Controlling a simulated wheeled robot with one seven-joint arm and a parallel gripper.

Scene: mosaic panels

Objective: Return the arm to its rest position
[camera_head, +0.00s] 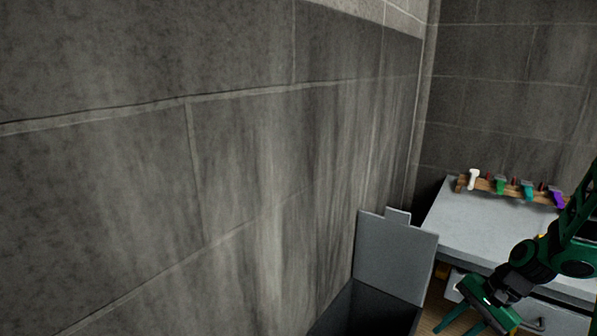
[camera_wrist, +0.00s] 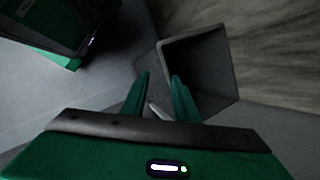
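My gripper (camera_head: 474,326) is at the lower right of the head view, pointing down in front of the grey table, to the right of a grey bin. Its two green fingers are spread apart. In the wrist view, my gripper (camera_wrist: 160,80) also shows a gap between the fingers. A small pale thing (camera_wrist: 158,112) shows near the finger bases; I cannot tell what it is or whether it touches them. My arm is bent and partly cut off by the right edge of the head view.
The open grey bin (camera_head: 395,262) with an upright panel stands against the dark tiled wall; its dark opening also shows in the wrist view (camera_wrist: 232,88). A grey table (camera_head: 470,218) holds a wooden rack (camera_head: 513,190) with white, green, teal and purple items.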

